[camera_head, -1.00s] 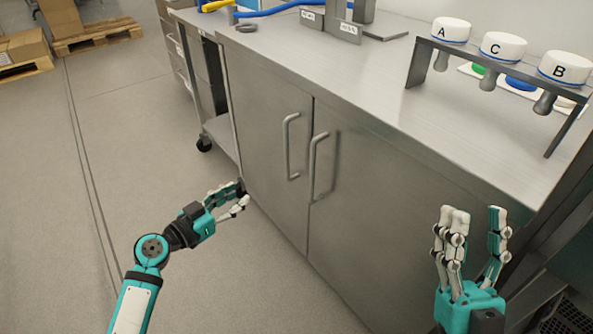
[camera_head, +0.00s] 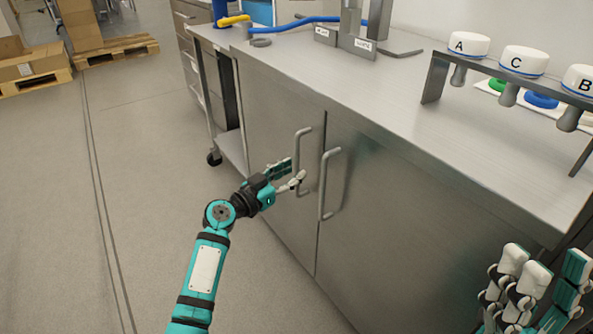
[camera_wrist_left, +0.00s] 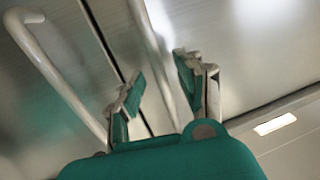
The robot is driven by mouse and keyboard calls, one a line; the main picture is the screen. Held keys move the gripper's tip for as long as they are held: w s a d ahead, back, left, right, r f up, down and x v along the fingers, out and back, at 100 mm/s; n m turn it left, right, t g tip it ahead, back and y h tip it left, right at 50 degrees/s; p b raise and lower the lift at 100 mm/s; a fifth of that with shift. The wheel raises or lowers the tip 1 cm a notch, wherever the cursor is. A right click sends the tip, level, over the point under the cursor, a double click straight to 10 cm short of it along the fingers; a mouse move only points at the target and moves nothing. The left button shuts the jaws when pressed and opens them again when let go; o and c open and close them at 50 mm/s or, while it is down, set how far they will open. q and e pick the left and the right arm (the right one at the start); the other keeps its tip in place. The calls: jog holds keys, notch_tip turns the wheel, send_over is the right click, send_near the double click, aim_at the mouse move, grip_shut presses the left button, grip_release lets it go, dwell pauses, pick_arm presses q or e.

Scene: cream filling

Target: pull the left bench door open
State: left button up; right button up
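The left bench door (camera_head: 268,125) is a grey metal panel, shut flush beside the right door (camera_head: 365,220). Its bar handle (camera_head: 298,150) stands upright near the seam. My left gripper (camera_head: 297,176) is at the lower part of this handle, just to its left; whether it touches is unclear. In the left wrist view my left gripper (camera_wrist_left: 165,85) has its fingers apart, with one handle (camera_wrist_left: 155,55) seen between or behind them and another handle (camera_wrist_left: 55,70) to the left. My right gripper (camera_head: 545,275) is open and empty at the lower right.
The right door's handle (camera_head: 325,180) is close beside the left one. The steel bench top (camera_head: 380,100) holds a rack (camera_head: 435,80) of white-capped nozzles, metal blocks and a blue hose (camera_head: 300,22). A wheeled cart (camera_head: 230,150) stands left of the bench. The floor (camera_head: 150,180) in front is clear.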

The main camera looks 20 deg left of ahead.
pick_arm(q)
jog(key=shift+x, duration=1.15)
grip_shut()
